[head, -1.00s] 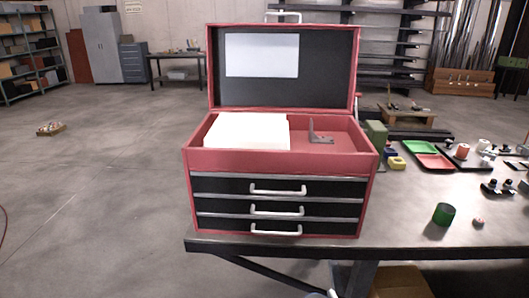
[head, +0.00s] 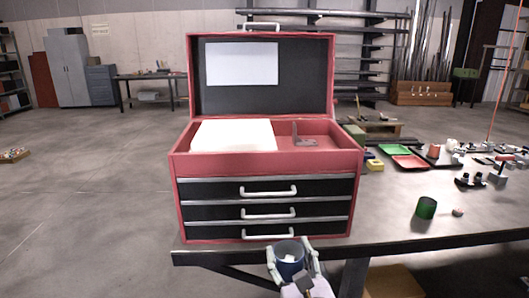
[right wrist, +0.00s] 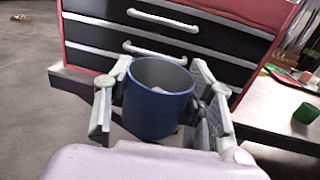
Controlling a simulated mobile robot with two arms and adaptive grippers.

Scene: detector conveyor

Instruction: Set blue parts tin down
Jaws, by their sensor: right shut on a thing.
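The blue parts tin (head: 289,262) is an open-topped cylinder, held upright at the bottom middle of the head view. My right gripper (head: 292,258) is shut on it, one finger on each side. In the right wrist view the tin (right wrist: 158,105) sits between the fingers of the gripper (right wrist: 158,100), with something pale inside. It is in front of the table's front edge, below the red tool chest (head: 265,163). My left gripper is not in view.
The chest has an open lid and black drawers with white handles. On the table (head: 390,225) right of it stand a green cylinder (head: 426,208), a small pinkish piece (head: 457,212), green and red trays (head: 410,161) and several dark fixtures. The table top between chest and green cylinder is clear.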

